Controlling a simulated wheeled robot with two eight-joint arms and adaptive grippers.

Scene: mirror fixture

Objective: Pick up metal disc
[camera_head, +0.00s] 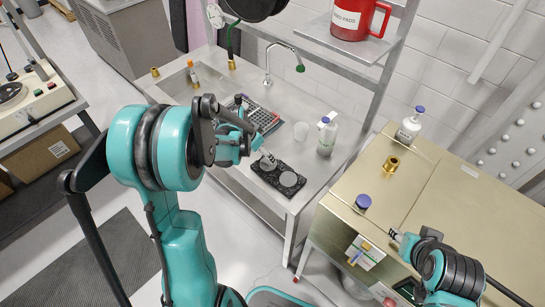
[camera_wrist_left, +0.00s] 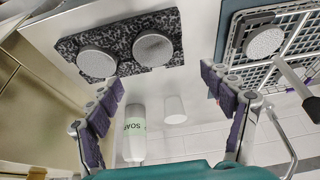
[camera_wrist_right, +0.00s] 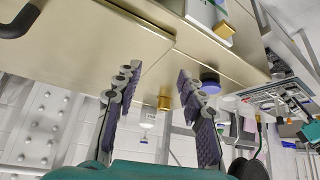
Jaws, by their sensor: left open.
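A dark speckled pad (camera_head: 268,178) lies on the metal sink counter and holds two round silver discs. The right disc (camera_head: 288,179) is clear in the head view; the other is partly covered by my left gripper (camera_head: 260,150). In the left wrist view the pad (camera_wrist_left: 122,51) carries both discs, one at the left (camera_wrist_left: 97,62) and one at the right (camera_wrist_left: 152,49). A third disc (camera_wrist_left: 265,40) sits on a white grid rack (camera_wrist_left: 238,60). My left gripper (camera_wrist_left: 160,82) is open and empty near the pad. My right gripper (camera_wrist_right: 158,76) is open and empty by the beige cabinet.
The faucet (camera_head: 284,50) is further back.

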